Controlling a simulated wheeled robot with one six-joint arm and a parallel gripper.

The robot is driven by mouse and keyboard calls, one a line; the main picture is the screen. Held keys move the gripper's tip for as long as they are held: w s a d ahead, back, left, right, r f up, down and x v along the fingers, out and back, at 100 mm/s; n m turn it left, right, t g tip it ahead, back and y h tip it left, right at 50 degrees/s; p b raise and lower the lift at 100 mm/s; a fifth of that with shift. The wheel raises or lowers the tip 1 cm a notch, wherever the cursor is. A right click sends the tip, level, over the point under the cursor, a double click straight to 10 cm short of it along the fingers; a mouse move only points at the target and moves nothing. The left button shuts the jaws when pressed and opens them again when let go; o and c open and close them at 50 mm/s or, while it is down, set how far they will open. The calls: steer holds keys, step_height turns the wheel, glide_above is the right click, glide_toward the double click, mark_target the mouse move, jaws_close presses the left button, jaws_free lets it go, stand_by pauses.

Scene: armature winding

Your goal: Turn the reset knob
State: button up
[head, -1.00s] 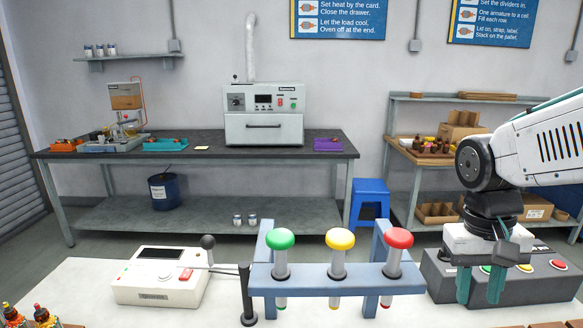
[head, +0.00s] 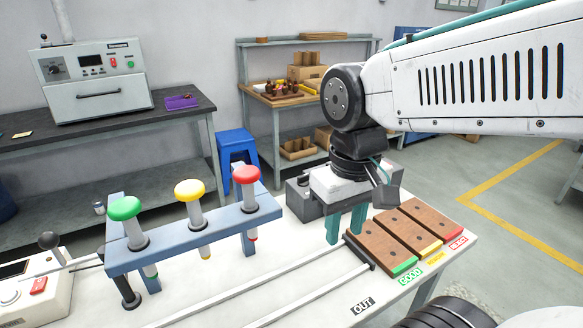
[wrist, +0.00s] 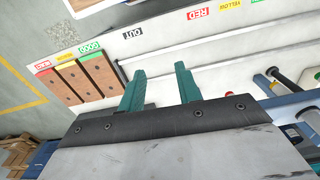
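No knob labelled as reset can be made out. A white instrument box (head: 30,300) is cut off at the left edge of the head view. It has a pale round dial (head: 10,297) and a red switch (head: 39,285) on top. A grey control box (head: 300,198) stands behind my gripper (head: 346,228), its face largely hidden by it. My gripper is open and empty, fingers pointing down over the white table near the wooden blocks. In the wrist view, the two teal fingers of my gripper (wrist: 160,80) are well apart with nothing between them.
A blue rack (head: 215,233) holds green, yellow and red-topped plungers. Wooden blocks (head: 405,232) with coloured ends sit right of my gripper. Thin rails (head: 270,298) run along the table beside an OUT label (head: 363,306). A blue stool (head: 237,150) stands behind.

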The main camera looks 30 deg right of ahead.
steer(key=w+d+f+m+g, duration=0.1)
steer(key=w+d+m, duration=0.15)
steer(key=w, duration=0.55)
steer(key=w+d+f+m+g, duration=0.1)
steer(key=w+d+m, duration=0.15)
steer(key=w, duration=0.55)
steer(key=m+t, duration=0.2)
steer(key=m, duration=0.8)
glide_toward(303, 179)
steer(key=shift+w+d, duration=0.25)
steer(key=shift+w+r+m, duration=0.1)
steer(key=shift+m, duration=0.3)
steer(key=shift+f+m, duration=0.3)
steer(key=shift+f, duration=0.1)
step_height(303, 179, down, 7)
steer(key=shift+f, duration=0.1)
jaws_close()
